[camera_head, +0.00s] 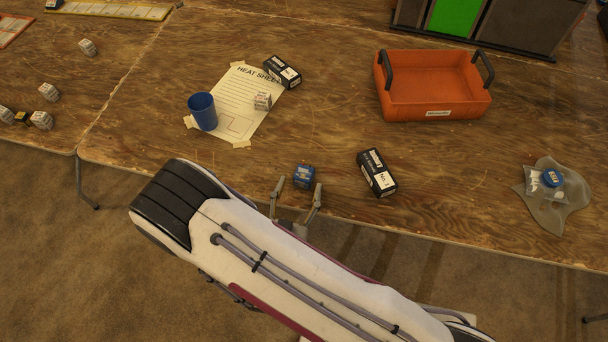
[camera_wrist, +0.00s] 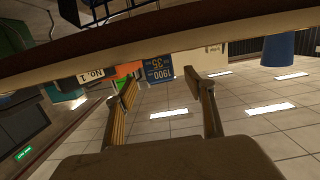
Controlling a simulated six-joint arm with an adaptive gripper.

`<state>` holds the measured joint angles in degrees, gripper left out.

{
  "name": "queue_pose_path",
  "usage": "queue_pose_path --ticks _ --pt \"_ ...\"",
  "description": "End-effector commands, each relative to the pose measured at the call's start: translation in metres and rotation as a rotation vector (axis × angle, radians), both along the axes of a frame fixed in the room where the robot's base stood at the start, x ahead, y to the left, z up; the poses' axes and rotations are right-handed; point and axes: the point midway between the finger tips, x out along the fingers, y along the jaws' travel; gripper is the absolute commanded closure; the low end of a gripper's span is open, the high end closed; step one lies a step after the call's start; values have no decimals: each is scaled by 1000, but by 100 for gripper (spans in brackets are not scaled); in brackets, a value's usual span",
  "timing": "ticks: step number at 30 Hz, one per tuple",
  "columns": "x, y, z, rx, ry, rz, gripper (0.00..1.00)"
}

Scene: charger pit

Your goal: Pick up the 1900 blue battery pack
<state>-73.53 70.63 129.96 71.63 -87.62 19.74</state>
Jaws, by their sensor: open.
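The blue battery pack (camera_head: 303,177) stands near the front edge of the wooden table in the head view. In the wrist view, which looks upside down, the blue pack (camera_wrist: 158,70) shows its face marked 1900 and 35. My gripper (camera_head: 297,190) is open and reaches in from the front edge. In the head view its fingertips are at the near side of the pack, one toward each side. In the wrist view the pack appears between the fingertips of my gripper (camera_wrist: 160,82). I cannot tell whether either finger touches it. Nothing is held.
A black-and-white box (camera_head: 376,173) lies close to the right of the pack. A blue cup (camera_head: 202,111), a taped heat sheet (camera_head: 232,108) and another black box (camera_head: 282,72) are behind. An orange tray (camera_head: 435,85) stands behind right; a clear bag (camera_head: 553,201) lies far right.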

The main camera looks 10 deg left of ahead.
Motion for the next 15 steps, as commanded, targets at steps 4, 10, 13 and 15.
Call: queue_pose_path --ticks 4,10,13,15 --pt "0 0 0 0 0 0 46" --pt "1 0 0 0 0 0 46" --pt "3 0 0 0 0 -1 46" --pt "7 0 -1 0 0 -1 46"
